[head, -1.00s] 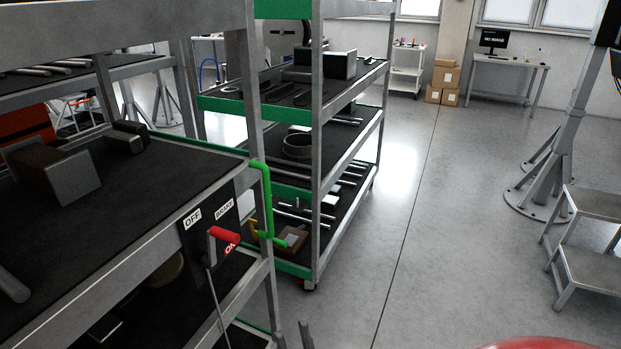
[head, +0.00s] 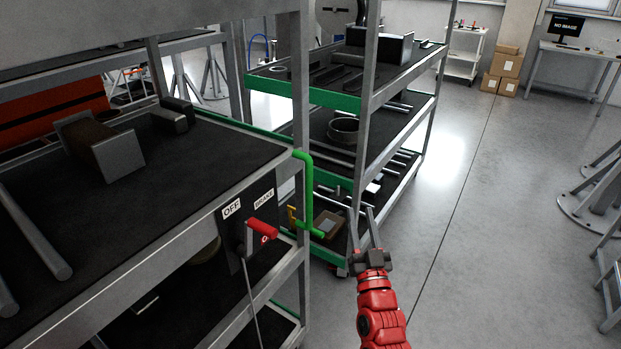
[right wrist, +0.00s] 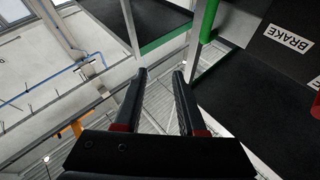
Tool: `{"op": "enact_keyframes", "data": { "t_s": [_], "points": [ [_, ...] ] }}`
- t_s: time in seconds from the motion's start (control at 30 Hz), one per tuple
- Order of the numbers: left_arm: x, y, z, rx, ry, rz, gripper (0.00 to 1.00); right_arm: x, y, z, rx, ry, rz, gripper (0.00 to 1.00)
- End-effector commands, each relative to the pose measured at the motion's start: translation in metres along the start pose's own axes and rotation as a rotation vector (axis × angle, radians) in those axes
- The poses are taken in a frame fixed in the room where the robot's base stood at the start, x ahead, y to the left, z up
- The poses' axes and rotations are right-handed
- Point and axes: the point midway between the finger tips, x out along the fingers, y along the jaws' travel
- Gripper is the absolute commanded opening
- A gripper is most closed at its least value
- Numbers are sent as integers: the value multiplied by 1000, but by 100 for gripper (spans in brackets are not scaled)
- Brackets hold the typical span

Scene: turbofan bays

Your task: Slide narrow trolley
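A grey metal shelf trolley (head: 170,252) with dark shelves stands close on the left. A green handle (head: 308,185) is on its corner post. Beside it is a dark brake panel (head: 232,225) with OFF and BRAKE labels and a red-gripped lever (head: 262,229). My right gripper (head: 361,212) is open and empty, right of the green handle and apart from it. In the right wrist view its fingers (right wrist: 160,74) are spread with nothing between them. The green post or handle (right wrist: 209,20) shows there at upper right. My left gripper is not in view.
A second shelf trolley (head: 365,180) with green edges stands just behind, holding metal parts. Clear floor (head: 465,220) runs along the right. A grey stand base (head: 590,195) and steps (head: 608,285) are at the right edge. Cardboard boxes (head: 503,70) and a desk (head: 575,55) are far back.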

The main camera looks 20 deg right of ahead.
Motion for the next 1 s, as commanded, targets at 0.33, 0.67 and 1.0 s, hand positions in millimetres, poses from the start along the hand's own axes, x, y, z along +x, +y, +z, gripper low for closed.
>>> {"op": "enact_keyframes", "data": {
  "t_s": [0.33,0.67,1.0],
  "points": [
    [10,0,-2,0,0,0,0,4,-40,6,-54,-376,-218,40],
    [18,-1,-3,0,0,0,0,15,-53,16,-71,-432,-260,40],
    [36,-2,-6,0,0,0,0,76,-69,44,-70,-433,-260,40]
  ]
}}
